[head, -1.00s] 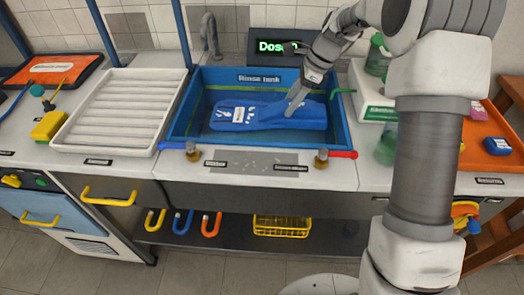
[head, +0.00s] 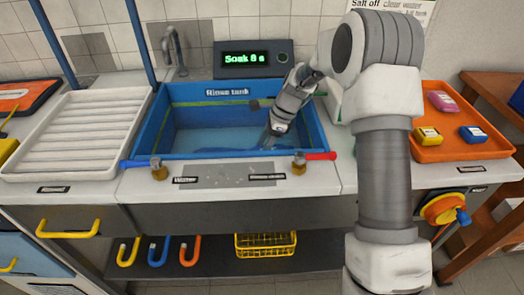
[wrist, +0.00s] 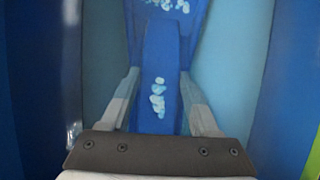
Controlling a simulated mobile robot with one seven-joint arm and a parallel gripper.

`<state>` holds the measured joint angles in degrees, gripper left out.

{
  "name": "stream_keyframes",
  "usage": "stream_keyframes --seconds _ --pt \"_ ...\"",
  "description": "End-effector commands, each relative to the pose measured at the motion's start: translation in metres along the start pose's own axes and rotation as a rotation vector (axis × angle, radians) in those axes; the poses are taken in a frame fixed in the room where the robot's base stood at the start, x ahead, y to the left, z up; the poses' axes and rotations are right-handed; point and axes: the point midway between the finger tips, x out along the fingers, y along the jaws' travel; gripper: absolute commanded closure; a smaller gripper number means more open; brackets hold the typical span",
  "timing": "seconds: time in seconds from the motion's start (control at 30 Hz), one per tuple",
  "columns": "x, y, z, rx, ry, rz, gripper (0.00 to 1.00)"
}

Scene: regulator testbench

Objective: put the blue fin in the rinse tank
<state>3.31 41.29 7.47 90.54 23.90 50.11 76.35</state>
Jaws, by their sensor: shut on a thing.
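The rinse tank (head: 143,140) is a blue open basin with water in it, in the middle of the head view. My gripper (head: 268,140) reaches down into it near the front right side. In the wrist view my gripper (wrist: 160,85) is shut on the blue fin (wrist: 158,50), with one finger on each side of it. The fin has white patches on it, and light-blue water shows beside it. In the head view the fin is low in the tank, mostly hidden by the front wall and my gripper.
A display (head: 247,59) behind the tank reads "Soak 8 s". A white ribbed drying tray (head: 80,130) stands left of the tank. An orange tray (head: 455,152) with small coloured blocks is at the right. Two taps (head: 159,170) with blue and red handles sit at the tank's front.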

Motion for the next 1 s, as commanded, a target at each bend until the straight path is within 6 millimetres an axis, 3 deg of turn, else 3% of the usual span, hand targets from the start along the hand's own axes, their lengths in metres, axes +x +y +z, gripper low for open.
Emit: stream_keyframes --seconds 0.37,0.4,0.53,0.87,1.0 --pt "0.005 0.0 -0.002 0.0 -0.001 -0.001 1.0" --pt "0.005 0.0 -0.002 0.0 -0.001 -0.001 0.33" --pt "0.005 0.0 -0.002 0.0 0.0 0.0 0.09" --pt "0.003 0.0 -0.001 -0.001 0.0 -0.001 0.08" --pt "-0.014 -0.001 0.0 0.0 0.0 -0.003 0.08"
